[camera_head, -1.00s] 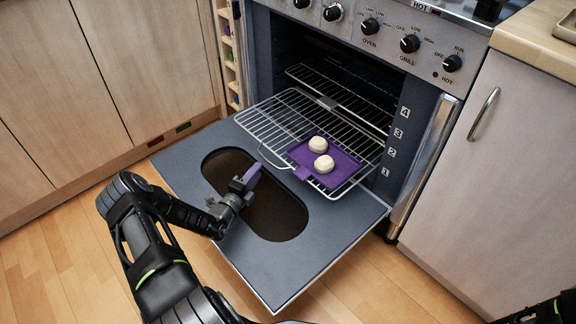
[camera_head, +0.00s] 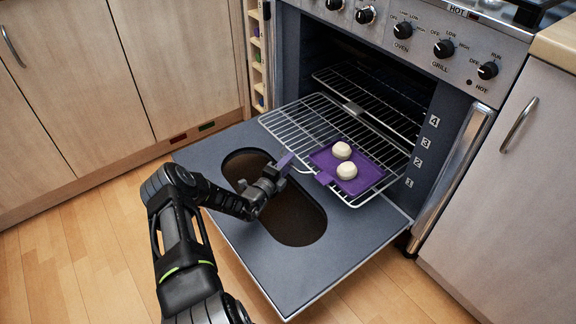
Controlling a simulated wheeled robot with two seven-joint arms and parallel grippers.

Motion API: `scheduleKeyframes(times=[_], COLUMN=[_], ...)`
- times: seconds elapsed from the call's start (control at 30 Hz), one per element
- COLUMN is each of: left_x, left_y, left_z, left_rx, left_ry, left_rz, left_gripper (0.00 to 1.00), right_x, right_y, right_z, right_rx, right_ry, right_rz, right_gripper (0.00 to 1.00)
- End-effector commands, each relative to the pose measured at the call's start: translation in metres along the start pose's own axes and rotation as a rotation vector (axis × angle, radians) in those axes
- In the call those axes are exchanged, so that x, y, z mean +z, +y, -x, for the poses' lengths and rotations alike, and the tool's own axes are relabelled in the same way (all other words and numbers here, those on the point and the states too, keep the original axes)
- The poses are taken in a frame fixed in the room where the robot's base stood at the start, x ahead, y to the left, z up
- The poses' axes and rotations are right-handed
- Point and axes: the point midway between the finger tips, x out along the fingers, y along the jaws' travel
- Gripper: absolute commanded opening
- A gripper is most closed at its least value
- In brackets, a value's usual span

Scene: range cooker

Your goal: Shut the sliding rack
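The sliding rack (camera_head: 290,118), a wire shelf, sticks out of the oven over the lowered door. A purple tray (camera_head: 371,173) with two pale round buns (camera_head: 344,160) lies on its right part. A second wire rack (camera_head: 372,97) sits higher inside the oven cavity. My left gripper (camera_head: 284,163) is above the open door, just in front of the rack's front edge and left of the tray. Its fingers are seen edge-on, so their opening cannot be told, and contact with the rack is unclear. My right gripper is not in view.
The oven door (camera_head: 335,262) hangs open and flat, with a dark oval window (camera_head: 290,212). A vertical door handle bar (camera_head: 455,170) stands at the right of the oven. Wooden cabinets flank both sides. Floor (camera_head: 75,260) is clear at the lower left.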

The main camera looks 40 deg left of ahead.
Motion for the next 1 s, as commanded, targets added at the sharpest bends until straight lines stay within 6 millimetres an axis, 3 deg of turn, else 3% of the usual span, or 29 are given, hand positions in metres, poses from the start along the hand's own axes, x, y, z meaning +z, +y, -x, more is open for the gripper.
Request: scheduleKeyframes(times=[0.27,0.63,1.0], left_x=[-0.0003,-0.0002,-0.0002], left_y=[-0.0006,-0.0005,-0.0004], left_z=[-0.0014,-0.0012,-0.0011], left_rx=[0.0,0.0,0.0], left_ry=[0.0,0.0,0.0], left_rz=[0.001,0.0,0.0], left_gripper=[0.3,0.0,0.0], right_x=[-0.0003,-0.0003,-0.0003], right_y=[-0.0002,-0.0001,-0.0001], right_z=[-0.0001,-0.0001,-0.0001], right_rx=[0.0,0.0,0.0], right_ry=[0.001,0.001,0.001], right_rz=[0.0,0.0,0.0], right_gripper=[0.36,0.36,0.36])
